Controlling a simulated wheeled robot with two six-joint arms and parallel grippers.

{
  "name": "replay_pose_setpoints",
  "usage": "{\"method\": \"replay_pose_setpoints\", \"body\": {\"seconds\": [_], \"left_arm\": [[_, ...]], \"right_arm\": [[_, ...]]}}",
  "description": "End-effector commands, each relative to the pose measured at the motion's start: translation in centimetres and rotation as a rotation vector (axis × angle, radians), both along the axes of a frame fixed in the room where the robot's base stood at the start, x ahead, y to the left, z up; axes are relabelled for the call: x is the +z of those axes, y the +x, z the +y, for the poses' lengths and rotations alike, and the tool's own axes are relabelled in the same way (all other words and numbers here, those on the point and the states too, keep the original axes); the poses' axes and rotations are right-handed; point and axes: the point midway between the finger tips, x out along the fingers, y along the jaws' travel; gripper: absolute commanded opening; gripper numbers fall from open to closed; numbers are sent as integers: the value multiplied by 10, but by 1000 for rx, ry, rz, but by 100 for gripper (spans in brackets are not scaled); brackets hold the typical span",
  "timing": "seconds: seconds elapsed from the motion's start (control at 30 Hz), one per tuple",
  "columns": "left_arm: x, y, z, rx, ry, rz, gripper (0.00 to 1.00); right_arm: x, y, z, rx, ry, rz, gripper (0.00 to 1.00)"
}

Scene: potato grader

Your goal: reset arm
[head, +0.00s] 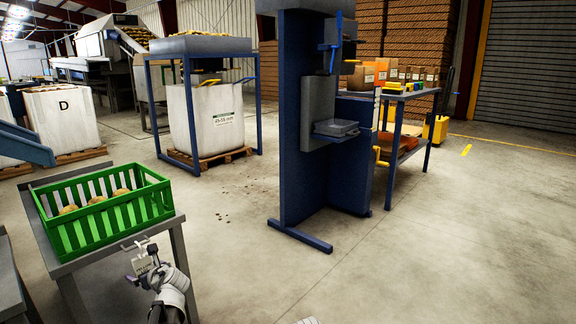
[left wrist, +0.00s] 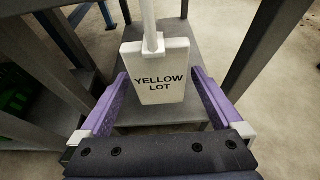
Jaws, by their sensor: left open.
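My left gripper (head: 150,277) is low in the head view, beside the front right corner of a grey table (head: 178,219). It also shows in the left wrist view (left wrist: 159,76), with its two purple fingers spread apart. A white tag (left wrist: 155,88) reading "YELLOW LOT" hangs upright from a pale rod and appears between the fingers there. I cannot tell whether either finger touches it. The tag shows small in the head view (head: 143,264), just above the gripper. My right gripper is not in view.
A green slatted crate (head: 113,222) with a few potatoes stands on the grey table. A blue machine column (head: 303,120) stands at centre, with a blue-framed white bulk bag (head: 205,120) behind left. A blue bench (head: 393,150) holds boxes at right.

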Motion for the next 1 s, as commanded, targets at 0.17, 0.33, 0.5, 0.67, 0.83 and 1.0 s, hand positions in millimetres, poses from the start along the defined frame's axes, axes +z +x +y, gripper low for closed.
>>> {"method": "replay_pose_setpoints", "body": {"seconds": [0.17, 0.33, 0.5, 0.67, 0.83, 1.0], "left_arm": [[-1, 0, 0, 0, 0, 0, 100], [-6, -2, -2, -1, 0, 0, 100], [10, -21, -24, -3, 1, -1, 100], [21, -40, -45, -3, 0, 0, 100], [14, -35, -44, 3, 0, 0, 100], [2, -16, -21, 3, 0, 0, 100]], "right_arm": [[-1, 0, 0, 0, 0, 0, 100], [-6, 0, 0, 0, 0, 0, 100], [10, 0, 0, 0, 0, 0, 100], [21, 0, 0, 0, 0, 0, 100], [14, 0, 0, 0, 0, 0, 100], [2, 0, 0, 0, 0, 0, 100]]}}
